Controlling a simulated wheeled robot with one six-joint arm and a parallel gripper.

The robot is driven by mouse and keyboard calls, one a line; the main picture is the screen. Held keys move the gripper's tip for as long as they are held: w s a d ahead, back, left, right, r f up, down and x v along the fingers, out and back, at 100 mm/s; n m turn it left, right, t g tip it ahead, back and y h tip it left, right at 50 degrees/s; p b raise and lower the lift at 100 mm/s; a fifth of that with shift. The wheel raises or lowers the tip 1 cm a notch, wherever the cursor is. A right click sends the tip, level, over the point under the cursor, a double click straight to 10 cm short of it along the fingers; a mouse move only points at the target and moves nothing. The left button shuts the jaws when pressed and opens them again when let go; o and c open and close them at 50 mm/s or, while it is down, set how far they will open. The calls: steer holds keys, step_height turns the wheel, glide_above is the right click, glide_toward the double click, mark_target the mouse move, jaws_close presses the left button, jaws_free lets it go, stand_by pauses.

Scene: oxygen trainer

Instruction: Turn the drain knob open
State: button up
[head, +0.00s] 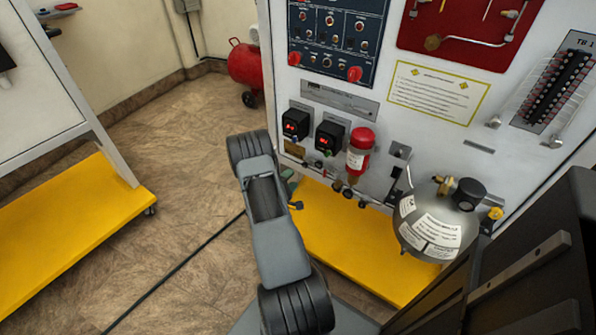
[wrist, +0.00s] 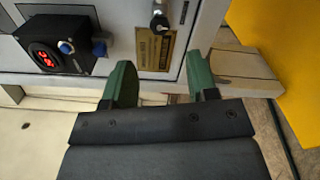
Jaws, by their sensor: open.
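My gripper (wrist: 158,66) is open and empty, its two green fingers standing apart in front of the panel's edge in the wrist view. In the head view its green part (head: 291,183) shows only a little, behind my arm. A small dark fitting with a round metal end (wrist: 159,21) sticks out of the panel beyond the fingers, with a gap between. I cannot tell whether it is the drain knob. In the head view, small valves and fittings (head: 347,192) sit in a row under a red-topped filter (head: 361,150).
A brass-coloured plate (wrist: 155,49) and a black box with a red display (wrist: 52,50) are on the panel near the fingers. A grey tank (head: 437,222) stands on the yellow base (head: 335,240) at right. Open floor (head: 185,215) lies left of my arm.

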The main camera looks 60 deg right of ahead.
steer(key=shift+a, duration=2)
